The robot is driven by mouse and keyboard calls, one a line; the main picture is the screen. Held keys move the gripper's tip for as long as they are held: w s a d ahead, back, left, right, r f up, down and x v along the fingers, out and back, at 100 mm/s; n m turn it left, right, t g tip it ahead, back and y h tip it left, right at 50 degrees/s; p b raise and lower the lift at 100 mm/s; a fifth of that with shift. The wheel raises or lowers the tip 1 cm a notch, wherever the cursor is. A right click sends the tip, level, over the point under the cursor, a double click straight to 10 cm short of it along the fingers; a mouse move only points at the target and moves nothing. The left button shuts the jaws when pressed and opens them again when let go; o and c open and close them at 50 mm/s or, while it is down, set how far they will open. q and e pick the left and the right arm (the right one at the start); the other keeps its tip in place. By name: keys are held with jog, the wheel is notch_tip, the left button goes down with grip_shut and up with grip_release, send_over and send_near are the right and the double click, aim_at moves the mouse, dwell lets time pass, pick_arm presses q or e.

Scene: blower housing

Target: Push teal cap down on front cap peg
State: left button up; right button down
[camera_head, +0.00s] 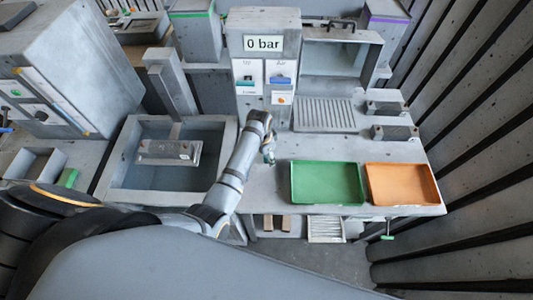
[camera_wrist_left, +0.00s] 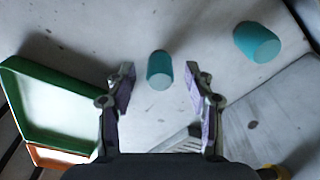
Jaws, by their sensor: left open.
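My left gripper (camera_head: 268,153) points down over the grey bench, left of the green tray. In the left wrist view the left gripper (camera_wrist_left: 158,88) is open, its fingers spread on either side of a teal cap (camera_wrist_left: 159,70). Clear gaps show between that cap and both fingers. A second teal cap (camera_wrist_left: 257,42) stands farther up and right, outside the fingers. No peg can be made out; whether either cap sits on one, I cannot tell. In the head view the arm and gripper largely hide this spot. My right gripper is not in view.
A green tray (camera_head: 328,184) and an orange tray (camera_head: 402,184) lie empty on the bench right of my gripper. A panel reading "0 bar" (camera_head: 263,43) stands behind. A sink basin (camera_head: 140,187) is to the left. Two grey blocks (camera_head: 386,108) (camera_head: 395,132) sit at the back right.

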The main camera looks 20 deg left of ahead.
pick_arm(q)
notch_tip(320, 180, up, 12)
jog(key=s, duration=0.1)
jog(key=shift+a, duration=0.45)
jog(key=shift+f, duration=0.1)
